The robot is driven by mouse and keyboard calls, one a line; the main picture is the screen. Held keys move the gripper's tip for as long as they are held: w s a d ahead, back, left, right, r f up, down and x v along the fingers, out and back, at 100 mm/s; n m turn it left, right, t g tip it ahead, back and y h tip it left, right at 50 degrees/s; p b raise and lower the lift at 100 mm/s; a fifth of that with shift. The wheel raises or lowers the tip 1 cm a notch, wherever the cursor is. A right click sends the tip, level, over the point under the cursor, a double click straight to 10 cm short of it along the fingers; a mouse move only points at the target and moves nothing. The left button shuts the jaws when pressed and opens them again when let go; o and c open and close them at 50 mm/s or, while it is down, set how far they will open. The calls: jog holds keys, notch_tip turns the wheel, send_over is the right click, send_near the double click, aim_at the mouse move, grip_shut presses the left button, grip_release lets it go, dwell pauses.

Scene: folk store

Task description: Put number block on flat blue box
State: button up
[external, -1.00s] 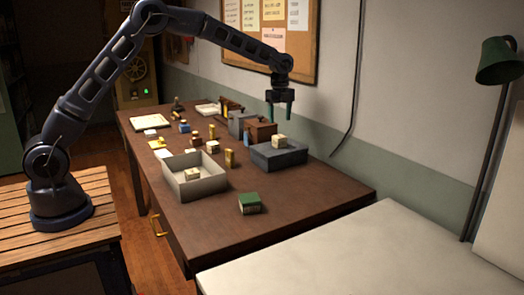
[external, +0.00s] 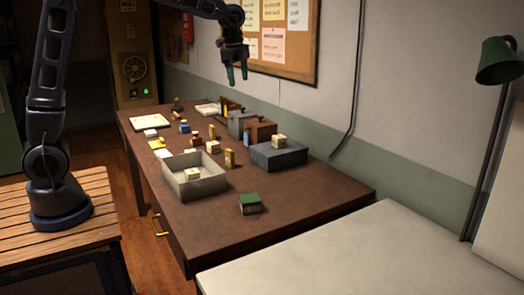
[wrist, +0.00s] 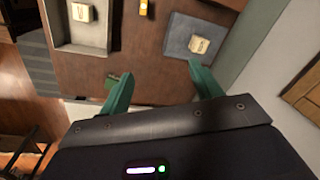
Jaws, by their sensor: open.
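The flat blue box (external: 291,158) lies on the brown table toward its wall side. A pale cream block (external: 279,140) rests on top of it. In the wrist view the blue box (wrist: 178,44) is at upper right with the block (wrist: 199,45) on it; its marking is too blurred to read. A similar pale block (external: 192,174) with a marking sits in the grey open tray (external: 205,187), also at upper left in the wrist view (wrist: 82,12). My gripper (external: 237,75) is open and empty, high above the table and apart from the blocks.
A green box (external: 249,203) lies near the table's front. A yellow block (external: 230,158), small bottles and a brown wooden box (external: 261,131) stand around the tray and blue box. The wall with a corkboard (external: 285,40) borders the far side. The front right table area is clear.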

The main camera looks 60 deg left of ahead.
jog(key=s+a+r+n+t, duration=0.1)
jog(key=s+r+n, duration=0.2)
jog(key=s, duration=0.8)
jog(key=s+r+n+t, duration=0.1)
jog(key=s+r+n, duration=0.15)
jog(key=s, duration=0.85)
jog(key=s+f+n, duration=0.3)
jog(key=s, duration=0.7)
jog(key=s+a+f+n+t, duration=0.1)
jog(key=s+f+n, duration=0.3)
jog(key=s, duration=0.6)
jog(key=shift+a, duration=0.2)
